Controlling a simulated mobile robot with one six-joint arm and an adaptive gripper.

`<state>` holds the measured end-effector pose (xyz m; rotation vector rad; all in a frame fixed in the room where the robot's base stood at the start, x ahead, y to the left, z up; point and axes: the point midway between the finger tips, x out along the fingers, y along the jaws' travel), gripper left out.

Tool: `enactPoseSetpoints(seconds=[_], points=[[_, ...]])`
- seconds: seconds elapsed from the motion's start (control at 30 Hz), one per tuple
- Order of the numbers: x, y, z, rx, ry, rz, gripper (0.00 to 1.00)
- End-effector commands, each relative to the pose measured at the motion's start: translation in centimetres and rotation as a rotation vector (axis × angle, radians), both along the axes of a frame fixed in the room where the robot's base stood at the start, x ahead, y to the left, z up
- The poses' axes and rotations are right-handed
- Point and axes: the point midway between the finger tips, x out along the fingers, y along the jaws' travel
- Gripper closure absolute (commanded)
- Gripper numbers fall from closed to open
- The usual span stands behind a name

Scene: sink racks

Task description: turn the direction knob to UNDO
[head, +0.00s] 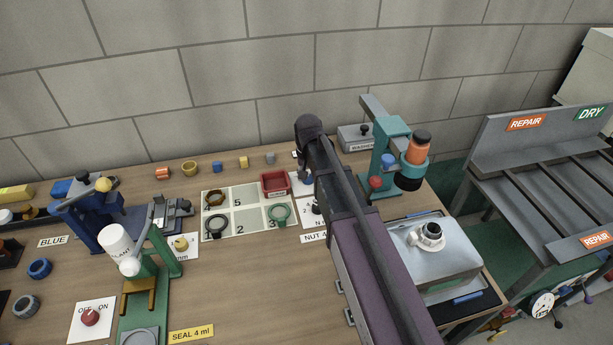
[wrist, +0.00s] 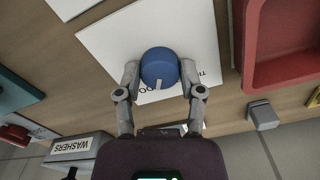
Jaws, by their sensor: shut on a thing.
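The direction knob (wrist: 160,62) is a round blue knob on a white plate (wrist: 105,42) in the wrist view. A pale pointer mark on the knob faces the bottom of the picture, slightly left. Dark letters show on the plate beside the knob, partly covered by my fingers, so I cannot read the whole words. My gripper (wrist: 160,76) is shut on the knob, one finger on each side. In the head view the blue knob (head: 306,179) shows only in part beside my arm, which hides most of my gripper.
A red tray (head: 275,184) is close to the knob; it also shows in the wrist view (wrist: 252,75). A grey box labelled WASHERS (head: 352,138) stands behind. A teal press (head: 388,150) stands to the right. A numbered mat (head: 247,222) with rings lies left of my arm.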

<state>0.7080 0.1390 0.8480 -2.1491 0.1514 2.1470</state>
Motion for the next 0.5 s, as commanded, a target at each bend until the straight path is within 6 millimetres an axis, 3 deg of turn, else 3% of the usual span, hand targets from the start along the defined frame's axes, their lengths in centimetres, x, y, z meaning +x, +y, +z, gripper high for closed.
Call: enactPoseSetpoints(seconds=[0.5], points=[[-0.37,-0.01,-0.05,-0.002,0.007,-0.092,0.97]])
